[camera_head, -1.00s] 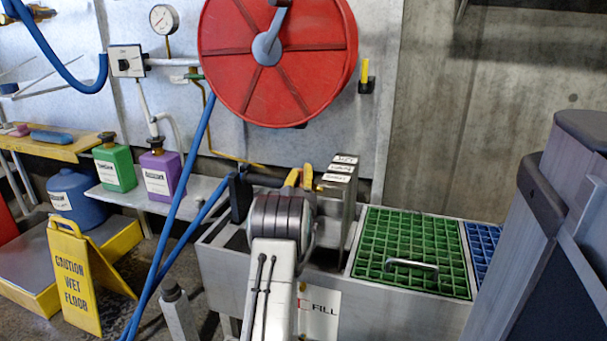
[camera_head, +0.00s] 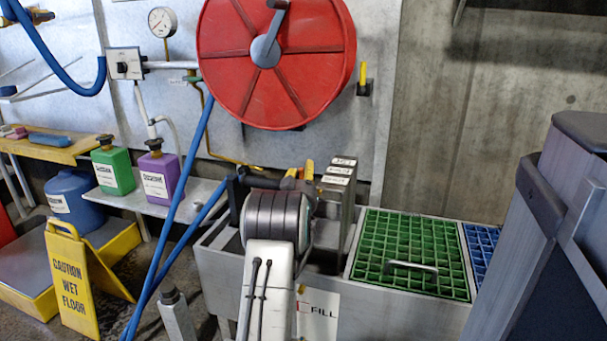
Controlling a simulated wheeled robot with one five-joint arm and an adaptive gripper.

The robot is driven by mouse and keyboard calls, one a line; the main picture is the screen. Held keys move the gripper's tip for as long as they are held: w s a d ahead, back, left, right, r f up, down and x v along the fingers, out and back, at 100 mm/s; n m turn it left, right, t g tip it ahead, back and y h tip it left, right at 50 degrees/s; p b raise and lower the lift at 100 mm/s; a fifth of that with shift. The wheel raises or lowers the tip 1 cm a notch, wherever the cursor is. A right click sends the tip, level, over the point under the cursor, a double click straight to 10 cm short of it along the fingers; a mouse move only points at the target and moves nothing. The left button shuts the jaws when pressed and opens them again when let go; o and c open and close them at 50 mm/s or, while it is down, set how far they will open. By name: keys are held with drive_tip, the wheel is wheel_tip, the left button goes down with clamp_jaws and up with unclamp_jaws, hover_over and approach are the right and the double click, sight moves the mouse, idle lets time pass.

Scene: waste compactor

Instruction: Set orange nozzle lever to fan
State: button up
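The spray nozzle (camera_head: 262,183) lies across the top of the grey sink, dark and level, with the blue hose running to its left end. A small orange piece (camera_head: 309,170), which looks like the lever, stands upright at its right end, mostly hidden behind my arm. A grey block with three white labels (camera_head: 341,171) is just right of it; the labels are too small to read surely. My arm's ribbed wrist (camera_head: 275,215) is right in front of the nozzle. My gripper's fingers are hidden behind the wrist, so their opening and any contact with the lever cannot be seen.
A red hose reel (camera_head: 273,95) hangs on the wall above. A green grate (camera_head: 410,245) with a handle covers the sink's right part. Green (camera_head: 113,170) and purple (camera_head: 160,178) bottles stand on a shelf at left. A yellow wet-floor sign (camera_head: 76,275) stands lower left.

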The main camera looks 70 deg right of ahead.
drive_tip(key=shift+a+f, duration=0.1)
drive_tip(key=shift+a, duration=0.05)
drive_tip(key=v, duration=1.1)
drive_tip(key=shift+a, duration=0.3)
drive_tip(key=shift+s+f, duration=0.1)
drive_tip(key=shift+c, duration=0.3)
